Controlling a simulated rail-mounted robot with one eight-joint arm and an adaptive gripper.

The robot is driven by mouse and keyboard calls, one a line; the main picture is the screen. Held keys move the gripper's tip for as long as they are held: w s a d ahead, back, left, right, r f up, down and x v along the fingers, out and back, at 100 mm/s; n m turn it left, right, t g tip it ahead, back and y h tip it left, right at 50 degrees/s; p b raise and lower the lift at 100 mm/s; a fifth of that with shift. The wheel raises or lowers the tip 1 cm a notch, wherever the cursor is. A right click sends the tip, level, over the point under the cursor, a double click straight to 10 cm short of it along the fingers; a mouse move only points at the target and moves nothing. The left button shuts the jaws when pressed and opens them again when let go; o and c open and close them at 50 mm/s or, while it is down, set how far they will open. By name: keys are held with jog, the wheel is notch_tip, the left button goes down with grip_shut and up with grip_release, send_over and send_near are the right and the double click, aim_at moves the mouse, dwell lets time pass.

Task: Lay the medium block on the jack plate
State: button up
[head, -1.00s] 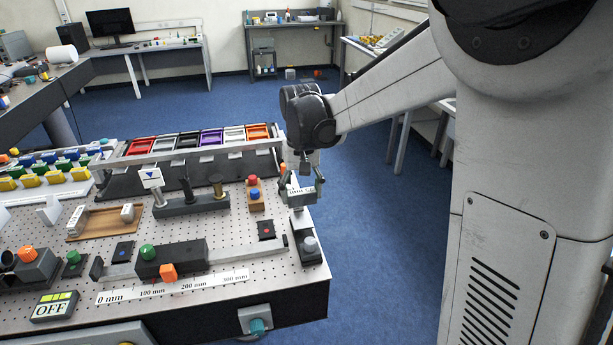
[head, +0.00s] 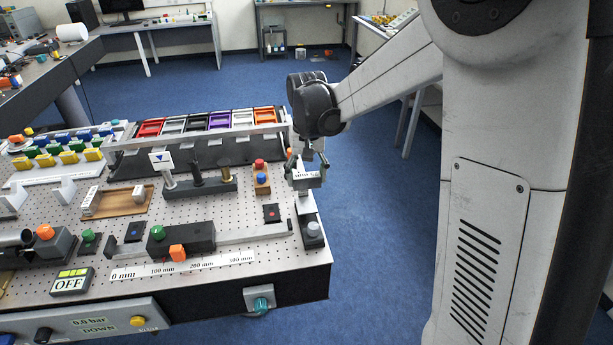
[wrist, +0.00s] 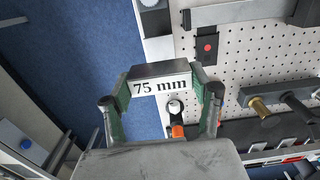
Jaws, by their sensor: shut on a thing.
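My gripper (head: 306,174) is shut on the medium block, a light grey bar marked 75 mm (wrist: 160,85), gripped at its two ends in the wrist view. In the head view, the gripper and block are over the jack (head: 309,220) at the table's right edge, which has a grey knob (head: 313,229) in front. In the wrist view a pale strip of the jack (wrist: 157,48) shows just beyond the block. The block and fingers hide the jack plate, and I cannot tell whether the block touches it.
A wooden tray (head: 122,207) with two other blocks lies on the left of the perforated table. A stand with red and blue knobs (head: 261,178) is close left of the gripper. A black plate with a red dot (head: 271,213) is nearby. Open floor (head: 385,240) lies right of the table.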

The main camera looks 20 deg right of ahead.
aim_at(307, 207)
jog(key=shift+f+b, duration=2.65)
jog(key=shift+f, duration=0.85)
jog(key=shift+f+b, duration=0.35)
jog(key=o, duration=1.5)
notch_tip(307, 207, up, 12)
jog(key=shift+s, duration=0.1)
jog(key=s+f+n+t+b, duration=0.1)
jog(key=s+t, duration=0.6)
jog(key=s, duration=1.7)
jog(key=shift+s, duration=0.4)
